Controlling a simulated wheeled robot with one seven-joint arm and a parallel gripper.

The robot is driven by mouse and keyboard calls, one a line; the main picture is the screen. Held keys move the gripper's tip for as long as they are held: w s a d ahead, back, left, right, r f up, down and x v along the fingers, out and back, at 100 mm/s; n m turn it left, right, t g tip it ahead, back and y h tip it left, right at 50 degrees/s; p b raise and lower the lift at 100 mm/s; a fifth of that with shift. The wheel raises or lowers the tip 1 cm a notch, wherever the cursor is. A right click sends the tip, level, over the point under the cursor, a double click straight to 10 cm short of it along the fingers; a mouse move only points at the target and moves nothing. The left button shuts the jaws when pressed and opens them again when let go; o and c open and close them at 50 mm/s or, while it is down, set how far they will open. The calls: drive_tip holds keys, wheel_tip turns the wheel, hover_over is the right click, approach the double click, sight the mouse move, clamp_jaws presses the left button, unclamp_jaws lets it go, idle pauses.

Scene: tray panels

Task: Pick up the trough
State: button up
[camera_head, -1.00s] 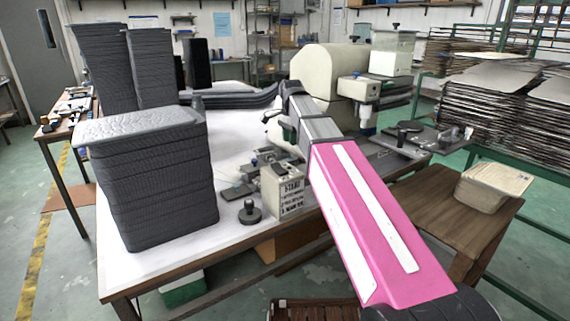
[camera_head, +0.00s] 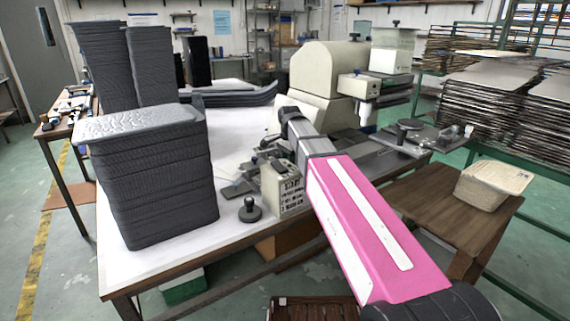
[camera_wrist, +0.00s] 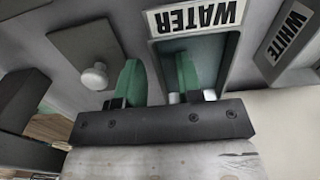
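A grey open-topped box with a WATER label (camera_wrist: 197,17) is close in the wrist view, its label upside down; I cannot tell for certain whether it is the trough. My gripper (camera_wrist: 158,72) has two green-padded fingers with a gap between them. One finger is over or in the box's dark opening, the other is outside its left side, with the box's wall between them. I cannot see contact on both sides. In the head view my gripper is low over the table's machine parts and mostly hidden by my wrist.
A grey part labelled WHITE (camera_wrist: 288,35) and a round pale knob (camera_wrist: 94,77) flank the box. A dark tray stack (camera_head: 150,185) stands left on the white table (camera_head: 125,270). A cream machine (camera_head: 325,80) stands behind my arm; a wooden side table (camera_head: 440,205) is right.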

clamp_jaws()
